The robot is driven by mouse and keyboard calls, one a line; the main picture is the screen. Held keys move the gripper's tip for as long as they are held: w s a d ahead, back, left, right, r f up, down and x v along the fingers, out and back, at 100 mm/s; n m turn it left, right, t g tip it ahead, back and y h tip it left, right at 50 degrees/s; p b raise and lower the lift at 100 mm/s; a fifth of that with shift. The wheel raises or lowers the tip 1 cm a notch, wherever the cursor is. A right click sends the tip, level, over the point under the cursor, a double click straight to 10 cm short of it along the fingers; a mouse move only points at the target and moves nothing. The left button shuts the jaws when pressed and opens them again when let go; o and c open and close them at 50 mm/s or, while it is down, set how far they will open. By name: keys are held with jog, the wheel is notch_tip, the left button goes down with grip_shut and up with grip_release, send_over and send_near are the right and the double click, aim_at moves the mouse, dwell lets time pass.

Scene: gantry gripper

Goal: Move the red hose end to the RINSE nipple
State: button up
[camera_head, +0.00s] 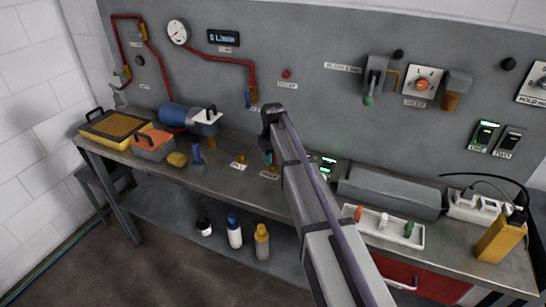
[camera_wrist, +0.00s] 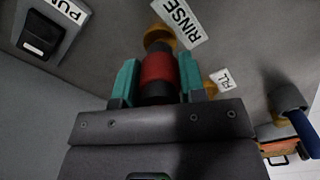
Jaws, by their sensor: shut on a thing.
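In the wrist view my gripper (camera_wrist: 159,63) has its teal fingers shut on the red hose end (camera_wrist: 158,72), one finger on each side of the red band. The brass RINSE nipple (camera_wrist: 157,36) is straight in front of the hose end, beside the white RINSE label (camera_wrist: 178,20). Hose end and nipple look close together or touching; I cannot tell whether the hose end is on it. In the head view my gripper (camera_head: 267,155) is low over the bench, and my arm hides most of it and the hose end.
A second brass nipple (camera_wrist: 210,88) with its own label stands just right of my gripper. A pump switch (camera_wrist: 42,38) is at the upper left of the wrist view. In the head view a blue-handled part (camera_head: 197,154) stands left; a white tray (camera_head: 385,238) lies right.

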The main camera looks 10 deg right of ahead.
jog(key=shift+f+b, duration=0.6)
jog(key=shift+f, duration=0.1)
jog(key=o, duration=1)
notch_tip(320, 180, up, 11)
jog(key=p, duration=1.1)
jog(key=shift+f, duration=0.1)
jog(key=shift+a, duration=0.1)
